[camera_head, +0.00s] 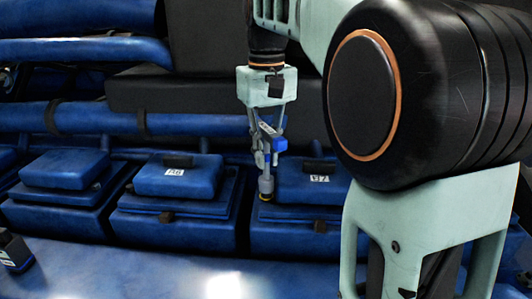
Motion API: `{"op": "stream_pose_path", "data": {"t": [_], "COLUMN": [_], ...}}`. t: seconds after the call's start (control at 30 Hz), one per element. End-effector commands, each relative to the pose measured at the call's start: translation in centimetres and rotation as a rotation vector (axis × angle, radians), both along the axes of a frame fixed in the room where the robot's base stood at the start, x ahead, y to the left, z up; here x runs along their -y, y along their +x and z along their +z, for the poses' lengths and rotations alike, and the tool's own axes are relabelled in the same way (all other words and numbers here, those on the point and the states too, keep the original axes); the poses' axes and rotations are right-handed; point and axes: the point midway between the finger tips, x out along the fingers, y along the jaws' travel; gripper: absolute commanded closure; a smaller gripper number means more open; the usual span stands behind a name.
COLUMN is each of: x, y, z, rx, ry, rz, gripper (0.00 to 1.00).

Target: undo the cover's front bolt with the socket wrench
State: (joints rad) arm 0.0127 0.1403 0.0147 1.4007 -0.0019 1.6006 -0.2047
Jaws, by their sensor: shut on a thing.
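My gripper (266,140) points down in the middle of the picture and is shut on the socket wrench (272,137), which has a blue body. A grey socket end (265,184) hangs below it with a yellowish ring at its tip. The tip is at the left edge of the right-hand blue cover (305,186), which has a white label on top. Whether the socket touches a bolt there or hovers in front of it, I cannot tell. A small dark bolt-like knob (320,226) shows on the front of that cover's base.
Another labelled blue cover (178,178) and a further one (67,169) stand to the left. A blue pipe (100,118) runs behind them. A dark device (14,252) stands at lower left. My arm hides much of the right side.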

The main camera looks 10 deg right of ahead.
Motion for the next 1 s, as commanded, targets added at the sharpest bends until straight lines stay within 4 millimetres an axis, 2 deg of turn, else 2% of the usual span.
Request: {"op": "stream_pose_path", "data": {"t": [0.23,0.53,0.63,1.0], "x": [0.0,0.0,0.0,0.0], "y": [0.0,0.0,0.0,0.0], "z": [-0.2,-1.7,-1.4,-1.4], "rx": [0.001,0.001,0.001,0.001], "ry": [0.0,0.0,0.0,0.0], "rz": [0.002,0.003,0.017,0.406], "gripper": [1.0,1.0,1.0,1.0]}}
